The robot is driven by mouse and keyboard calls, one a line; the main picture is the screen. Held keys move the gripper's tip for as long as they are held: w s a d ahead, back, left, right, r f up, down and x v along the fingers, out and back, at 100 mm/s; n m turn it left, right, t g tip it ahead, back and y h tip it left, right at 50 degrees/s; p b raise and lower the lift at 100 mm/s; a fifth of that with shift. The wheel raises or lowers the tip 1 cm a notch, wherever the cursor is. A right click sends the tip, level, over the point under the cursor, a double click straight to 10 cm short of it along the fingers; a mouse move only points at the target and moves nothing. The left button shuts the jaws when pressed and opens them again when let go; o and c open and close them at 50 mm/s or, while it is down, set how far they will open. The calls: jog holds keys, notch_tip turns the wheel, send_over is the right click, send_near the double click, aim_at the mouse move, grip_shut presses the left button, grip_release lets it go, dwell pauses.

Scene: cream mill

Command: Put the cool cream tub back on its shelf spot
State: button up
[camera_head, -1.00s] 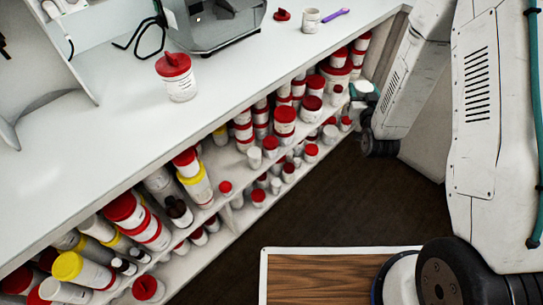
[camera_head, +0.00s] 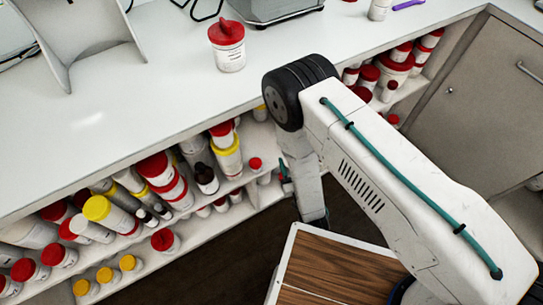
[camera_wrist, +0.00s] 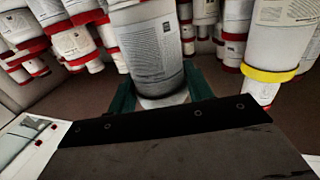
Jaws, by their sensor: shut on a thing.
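A white tub (camera_wrist: 148,52) with a printed label stands between the two teal fingers of my gripper (camera_wrist: 160,92) in the wrist view. The gripper is shut on it; its upper part is cut off by the frame edge. I take it for the cool cream tub, but its label is too small to read. In the head view a bit of teal finger (camera_head: 284,180) shows at the front of the shelf (camera_head: 262,197), beside my arm. The held tub is hidden there by my arm.
Several red- and yellow-lidded tubs crowd the shelves left and right of my arm. A yellow-banded tub (camera_wrist: 268,75) is close right of the held one. A red-lidded tub (camera_head: 231,50) stands on the white counter (camera_head: 150,110). A grey cabinet (camera_head: 470,110) is at right.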

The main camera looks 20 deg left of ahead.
jog(key=s+a+f+y, duration=0.1)
jog(key=s+f, duration=0.1)
jog(key=s, duration=0.2)
jog(key=shift+n+g, duration=0.4)
jog(key=shift+n, duration=0.1)
jog(key=shift+w+a+f, duration=0.95)
jog(key=shift+w+a, duration=0.55)
jog(key=shift+w, duration=0.65)
jog(key=shift+w+a+f, duration=0.95)
jog(key=shift+w+a, duration=0.6)
jog(key=shift+w, duration=0.65)
jog(key=shift+w+a+f, duration=0.95)
jog(key=shift+w+a, duration=0.55)
jog(key=shift+w, duration=0.65)
jog(key=shift+f, duration=0.1)
jog(key=o, duration=1)
